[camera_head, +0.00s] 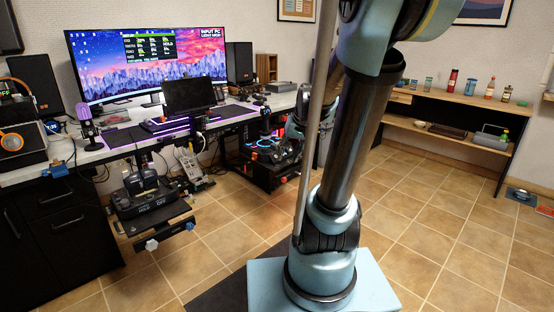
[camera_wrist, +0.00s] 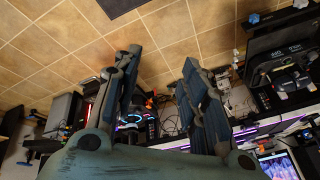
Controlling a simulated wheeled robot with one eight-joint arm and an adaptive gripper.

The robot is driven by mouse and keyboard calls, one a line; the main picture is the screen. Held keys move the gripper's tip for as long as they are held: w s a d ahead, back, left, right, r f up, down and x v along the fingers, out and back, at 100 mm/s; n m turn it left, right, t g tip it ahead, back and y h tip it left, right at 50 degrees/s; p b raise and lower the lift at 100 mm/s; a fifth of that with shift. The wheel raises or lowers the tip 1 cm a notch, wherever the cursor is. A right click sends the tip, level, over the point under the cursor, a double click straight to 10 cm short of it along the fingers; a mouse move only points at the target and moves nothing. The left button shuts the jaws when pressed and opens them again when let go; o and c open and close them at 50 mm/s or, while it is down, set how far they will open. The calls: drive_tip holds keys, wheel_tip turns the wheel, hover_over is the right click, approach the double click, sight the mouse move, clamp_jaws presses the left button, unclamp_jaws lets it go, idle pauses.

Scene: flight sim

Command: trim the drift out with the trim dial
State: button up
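I cannot single out the trim dial in either view. A black throttle unit (camera_head: 144,196) with upright levers sits on a low shelf left of centre in the head view. It also shows at the right of the wrist view (camera_wrist: 285,68). A joystick console (camera_head: 268,148) with blue-lit rings and red knobs stands right of it, partly hidden by my arm. My gripper (camera_wrist: 161,60) is open and empty in the wrist view, its two fingers apart over the floor and the consoles.
Pedals (camera_head: 190,165) stand on the floor between the consoles. A wooden shelf (camera_head: 455,101) with bottles is at the right. Tiled floor in front is clear.

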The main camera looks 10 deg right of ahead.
drive_tip(key=w+d+t+y, duration=0.1)
drive_tip(key=w, duration=1.3)
drive_tip(key=m+t+y, duration=0.1)
drive_tip(key=m+t, duration=0.1)
drive_tip(key=t, duration=0.2)
approach(276, 156)
drive_tip(key=x, duration=0.8)
drive_tip(key=shift+w+f, duration=0.2)
drive_tip(key=shift+w, duration=0.05)
clamp_jaws()
